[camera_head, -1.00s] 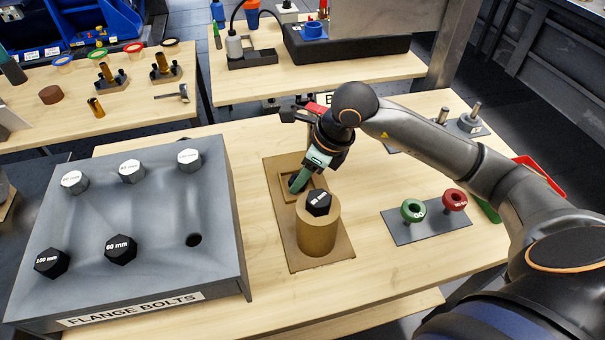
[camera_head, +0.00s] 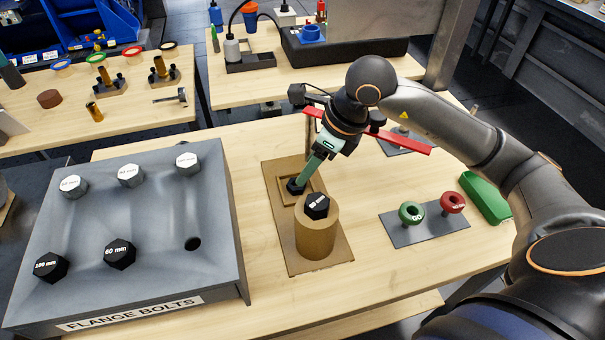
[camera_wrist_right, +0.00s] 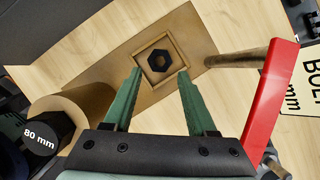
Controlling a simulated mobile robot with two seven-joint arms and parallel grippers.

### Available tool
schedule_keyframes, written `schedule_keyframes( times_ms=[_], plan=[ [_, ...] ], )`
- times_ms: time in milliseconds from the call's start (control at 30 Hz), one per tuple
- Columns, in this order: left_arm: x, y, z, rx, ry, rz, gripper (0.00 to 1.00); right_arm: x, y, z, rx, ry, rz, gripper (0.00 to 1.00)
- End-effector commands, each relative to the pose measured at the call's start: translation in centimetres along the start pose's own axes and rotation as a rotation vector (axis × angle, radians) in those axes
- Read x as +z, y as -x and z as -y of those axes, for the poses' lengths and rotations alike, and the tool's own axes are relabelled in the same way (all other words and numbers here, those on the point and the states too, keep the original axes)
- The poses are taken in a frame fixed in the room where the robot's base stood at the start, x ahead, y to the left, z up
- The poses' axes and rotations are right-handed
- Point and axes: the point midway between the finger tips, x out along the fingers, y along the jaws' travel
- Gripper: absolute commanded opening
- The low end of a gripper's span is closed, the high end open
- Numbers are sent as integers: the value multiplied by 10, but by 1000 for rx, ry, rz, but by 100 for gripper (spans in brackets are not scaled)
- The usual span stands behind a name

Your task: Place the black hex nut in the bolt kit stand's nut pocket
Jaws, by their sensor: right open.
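The bolt kit stand (camera_head: 281,236) is a tan board on the near table, with a square framed nut pocket (camera_head: 314,183). The black hex nut (camera_wrist_right: 161,62) lies within the pocket's frame in the right wrist view, apart from its walls. In the head view the nut (camera_head: 294,187) is partly hidden by my fingers. My right gripper (camera_head: 302,179) is open, tilted over the pocket. In the wrist view its green fingertips (camera_wrist_right: 160,72) are spread on either side of the nut; contact cannot be told. My left gripper is not in view.
A tan cylinder (camera_head: 316,238) on the stand holds a black 80 mm bolt (camera_head: 316,206) close by. A red bar (camera_head: 385,136) lies behind my right wrist. Left is the grey flange bolt block (camera_head: 150,225); right, a plate with green and red rings (camera_head: 425,230).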

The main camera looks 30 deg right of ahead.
Motion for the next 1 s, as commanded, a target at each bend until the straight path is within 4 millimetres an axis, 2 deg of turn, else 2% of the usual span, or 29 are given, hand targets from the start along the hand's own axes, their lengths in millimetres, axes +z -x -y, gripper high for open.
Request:
schedule_keyframes(
  times_ms=[100,300,433,833,933,1000],
  plan=[
    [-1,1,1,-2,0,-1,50,1,28,1,-5,0,2,57],
    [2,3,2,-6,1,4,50,0,58,0,-2,0,0,57],
    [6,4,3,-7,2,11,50,0,66,0,-1,0,-1,57],
    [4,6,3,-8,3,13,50,1,71,0,0,0,-1,57],
    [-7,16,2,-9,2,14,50,7,85,0,0,0,-1,57],
    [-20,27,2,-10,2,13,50,14,101,0,0,0,-1,57]
  ],
)
